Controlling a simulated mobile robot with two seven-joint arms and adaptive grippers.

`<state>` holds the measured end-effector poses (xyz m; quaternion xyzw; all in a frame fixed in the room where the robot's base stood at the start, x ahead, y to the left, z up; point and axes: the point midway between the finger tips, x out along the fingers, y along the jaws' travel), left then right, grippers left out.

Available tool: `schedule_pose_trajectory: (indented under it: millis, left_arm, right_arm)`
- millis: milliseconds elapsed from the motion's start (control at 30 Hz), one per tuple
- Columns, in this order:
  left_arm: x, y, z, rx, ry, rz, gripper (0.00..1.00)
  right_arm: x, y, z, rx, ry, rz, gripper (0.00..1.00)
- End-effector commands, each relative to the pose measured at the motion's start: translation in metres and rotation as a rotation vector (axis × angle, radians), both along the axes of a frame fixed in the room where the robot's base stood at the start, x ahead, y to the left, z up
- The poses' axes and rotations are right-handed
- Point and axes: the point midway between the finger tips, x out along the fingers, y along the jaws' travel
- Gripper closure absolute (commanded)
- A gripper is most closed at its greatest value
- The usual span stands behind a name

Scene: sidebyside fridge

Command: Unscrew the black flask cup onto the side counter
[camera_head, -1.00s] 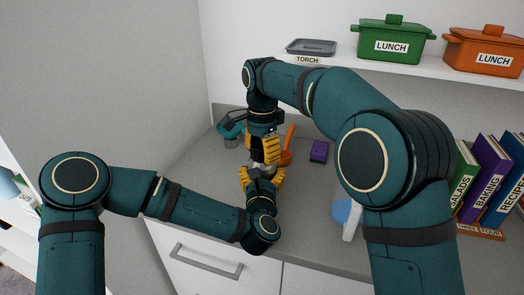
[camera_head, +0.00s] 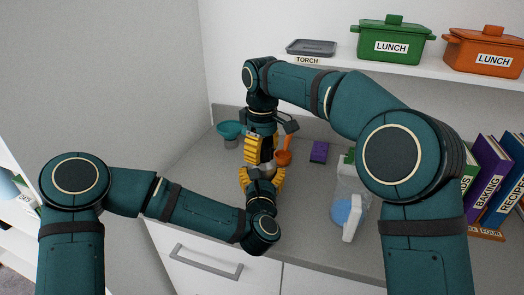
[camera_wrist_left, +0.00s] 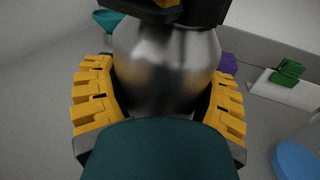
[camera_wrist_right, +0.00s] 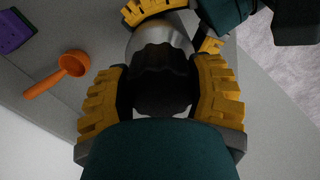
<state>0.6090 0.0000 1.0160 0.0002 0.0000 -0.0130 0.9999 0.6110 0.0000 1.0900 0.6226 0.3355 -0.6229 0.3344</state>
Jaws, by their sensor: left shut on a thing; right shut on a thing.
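The flask's black cup (camera_wrist_right: 160,75) sits between the yellow fingers of my right gripper (camera_wrist_right: 162,98), which is shut on it from above. The silver flask body (camera_wrist_left: 168,75) stands between the fingers of my left gripper (camera_wrist_left: 160,108), which is shut around it. In the head view the left gripper (camera_head: 262,180) is low over the counter and the right gripper (camera_head: 260,148) is directly above it. The cup still touches or lies very close to the flask; the join is mostly hidden by the fingers.
The grey side counter (camera_head: 300,215) has free room to the right of the grippers. An orange ladle (camera_wrist_right: 62,72), a purple sponge-like block (camera_head: 319,152), a teal funnel or bowl (camera_head: 230,130) and a clear jug with blue contents (camera_head: 347,212) stand around. A shelf with lunch pots (camera_head: 391,40) hangs above.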

Motion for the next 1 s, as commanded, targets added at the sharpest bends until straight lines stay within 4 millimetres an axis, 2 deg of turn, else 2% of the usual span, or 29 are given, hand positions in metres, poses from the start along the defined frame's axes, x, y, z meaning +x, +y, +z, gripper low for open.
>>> schedule_pose_trajectory:
  millis: [200,400,1000]
  left_arm:
    - [-0.0002,-0.0002,-0.0002,0.000,0.001,-0.001,1.00]
    - [-0.0002,-0.0002,-0.0002,0.000,0.001,-0.001,1.00]
    - [-0.0001,-0.0002,-0.0002,0.000,0.001,-0.001,1.00]
  right_arm:
    - [0.0003,-0.0002,0.0003,0.001,-0.001,0.405,0.86]
    - [0.0001,-0.0002,0.0007,0.001,-0.001,0.653,0.86]
    - [0.0000,0.0000,0.0008,0.000,-0.002,0.658,0.86]
